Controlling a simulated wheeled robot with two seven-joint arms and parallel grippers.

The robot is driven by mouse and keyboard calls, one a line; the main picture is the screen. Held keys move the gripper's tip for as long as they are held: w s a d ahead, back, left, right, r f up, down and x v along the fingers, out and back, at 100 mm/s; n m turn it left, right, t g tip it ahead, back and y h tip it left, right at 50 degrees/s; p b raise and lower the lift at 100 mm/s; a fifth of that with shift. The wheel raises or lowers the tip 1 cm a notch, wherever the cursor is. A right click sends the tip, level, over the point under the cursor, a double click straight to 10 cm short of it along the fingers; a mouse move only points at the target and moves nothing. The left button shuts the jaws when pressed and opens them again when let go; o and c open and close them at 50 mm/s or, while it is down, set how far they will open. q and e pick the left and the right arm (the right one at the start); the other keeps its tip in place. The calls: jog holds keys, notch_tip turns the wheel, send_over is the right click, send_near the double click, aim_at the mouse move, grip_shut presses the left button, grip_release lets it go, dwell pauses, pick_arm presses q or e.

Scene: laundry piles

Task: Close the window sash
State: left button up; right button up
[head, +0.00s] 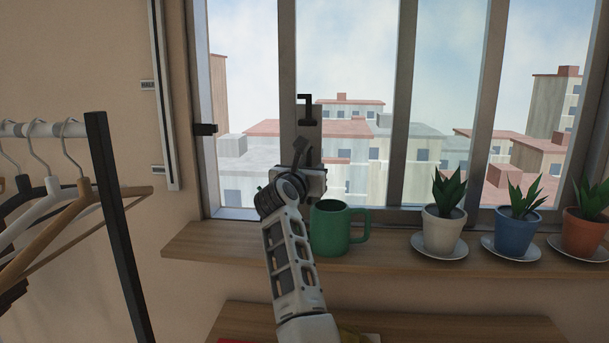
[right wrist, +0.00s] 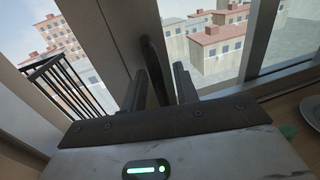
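The window sash is a grey-framed sliding pane; its left stile (head: 287,70) stands apart from the left window jamb (head: 203,90), with an open gap between them. A dark handle (head: 308,108) is mounted on the stile; in the right wrist view the handle (right wrist: 154,68) is a dark upright bar. My right gripper (head: 305,152) is in front of the stile, just below the handle's visible top. In the right wrist view its two fingers (right wrist: 160,78) are apart, with the bar between them and gaps visible at both sides. My left gripper is not in view.
A green mug (head: 330,230) stands on the wooden sill (head: 390,249), right beside my right forearm. Potted plants in white (head: 444,226), blue (head: 516,230) and orange (head: 584,232) pots stand farther right. A clothes rack (head: 118,220) with hangers is at left.

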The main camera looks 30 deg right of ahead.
jog(key=v, duration=1.5)
jog(key=shift+s+a, duration=0.2)
jog(key=shift+a, duration=0.15)
